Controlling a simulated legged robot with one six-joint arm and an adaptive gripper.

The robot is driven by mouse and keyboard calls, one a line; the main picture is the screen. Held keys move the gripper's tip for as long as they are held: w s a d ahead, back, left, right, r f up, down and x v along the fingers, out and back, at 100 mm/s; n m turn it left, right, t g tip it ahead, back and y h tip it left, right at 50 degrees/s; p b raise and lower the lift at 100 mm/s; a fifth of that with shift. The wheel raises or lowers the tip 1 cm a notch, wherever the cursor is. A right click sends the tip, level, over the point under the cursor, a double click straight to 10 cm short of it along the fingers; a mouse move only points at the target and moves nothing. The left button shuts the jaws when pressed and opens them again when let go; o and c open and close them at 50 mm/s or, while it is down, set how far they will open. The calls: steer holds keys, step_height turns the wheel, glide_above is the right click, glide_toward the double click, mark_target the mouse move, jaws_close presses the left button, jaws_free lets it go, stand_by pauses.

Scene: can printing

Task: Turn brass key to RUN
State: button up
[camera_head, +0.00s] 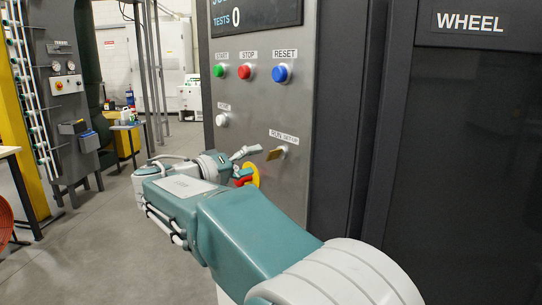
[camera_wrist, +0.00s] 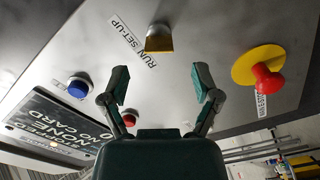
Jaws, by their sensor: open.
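The brass key (camera_head: 274,153) sits in a round metal switch on the grey control panel, under a RUN SET-UP label (camera_head: 284,135). In the wrist view the flat brass key (camera_wrist: 159,45) is at the top middle, beside the tilted RUN SET-UP label (camera_wrist: 133,41). My gripper (camera_wrist: 161,86) is open and empty, its two fingers spread below the key in that view and apart from it. In the head view my gripper (camera_head: 243,160) is just left of the key, with part of it hidden by my arm.
A red emergency stop (camera_wrist: 267,82) on a yellow disc is close to the key; my arm partly covers it in the head view. Green (camera_head: 219,71), red (camera_head: 245,72) and blue (camera_head: 281,73) buttons and a white knob (camera_head: 222,120) sit higher. Open floor (camera_head: 110,240) lies left.

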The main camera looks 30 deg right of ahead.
mark_target(272, 155)
steer(key=d, duration=0.2)
steer(key=w+d, duration=0.1)
steer(key=d, duration=0.2)
steer(key=shift+w+d, duration=0.15)
steer(key=shift+d, duration=0.15)
jaws_close()
